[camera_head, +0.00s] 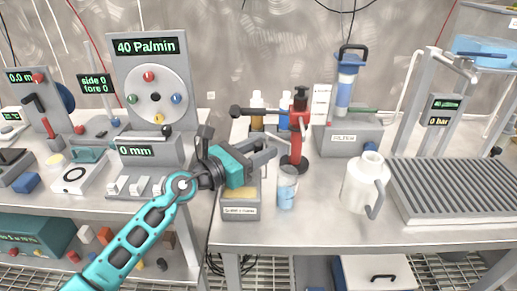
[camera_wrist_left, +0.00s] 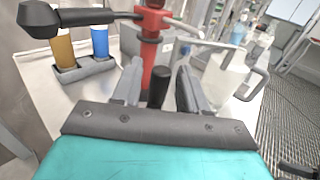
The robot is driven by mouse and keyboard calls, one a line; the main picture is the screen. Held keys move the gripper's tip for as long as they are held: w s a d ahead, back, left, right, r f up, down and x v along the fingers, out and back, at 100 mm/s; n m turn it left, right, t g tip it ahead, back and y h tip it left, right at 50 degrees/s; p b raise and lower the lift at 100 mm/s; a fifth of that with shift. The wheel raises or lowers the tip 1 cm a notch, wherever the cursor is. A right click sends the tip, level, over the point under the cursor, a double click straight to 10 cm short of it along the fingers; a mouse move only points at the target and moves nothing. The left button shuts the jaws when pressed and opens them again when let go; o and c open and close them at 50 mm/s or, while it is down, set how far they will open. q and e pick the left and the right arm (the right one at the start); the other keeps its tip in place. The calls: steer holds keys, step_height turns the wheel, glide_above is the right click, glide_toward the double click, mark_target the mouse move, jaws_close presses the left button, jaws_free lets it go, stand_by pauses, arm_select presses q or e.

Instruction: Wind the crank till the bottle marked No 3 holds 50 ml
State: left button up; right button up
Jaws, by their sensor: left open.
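A red stand (camera_head: 299,125) with a dark arm and a black knob (camera_head: 236,112) at its left end rises from a dark base on the right bench. The red column (camera_wrist_left: 150,50) is straight ahead in the left wrist view. I cannot tell which part is the crank. My left gripper (camera_head: 268,150) is open just left of the column's lower part. A short black cylinder (camera_wrist_left: 158,88) shows between its fingers, not gripped. A clear cup with bluish contents (camera_head: 287,188) stands in front. No "No 3" mark is readable.
An amber bottle (camera_wrist_left: 65,45) and a blue bottle (camera_wrist_left: 100,42) stand in a grey holder behind the stand. A white jug (camera_head: 364,183) and a ribbed grey tray (camera_head: 455,185) are to the right. A grey box with a yellow top (camera_head: 240,207) sits below the gripper.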

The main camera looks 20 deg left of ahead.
arm_select(q)
steer(key=shift+c, duration=0.2)
jaws_close()
steer(key=shift+f+m+g+h+b, duration=0.3)
steer(key=shift+m+h+b, duration=0.15)
steer(key=shift+b, duration=0.8)
steer(key=shift+s+h+b, duration=0.1)
steer(key=shift+h+b, duration=0.25)
steer(key=shift+b, duration=0.05)
steer(key=shift+d+r+m+g, duration=0.1)
steer(key=shift+m+g, duration=0.15)
steer(key=shift+g, duration=0.05)
steer(key=shift+s+r, duration=0.1)
steer(key=shift+r, duration=0.05)
steer(key=shift+c, duration=1.1)
jaws_free()
steer(key=shift+o, duration=1.3)
arm_select(e)
steer(key=shift+w+a+f+y, duration=0.15)
steer(key=shift+w+a+f, duration=0.15)
steer(key=shift+a, duration=0.15)
steer(key=shift+w+a+f+y, duration=0.15)
steer(key=shift+w+a+f, duration=0.1)
steer(key=shift+a, duration=0.15)
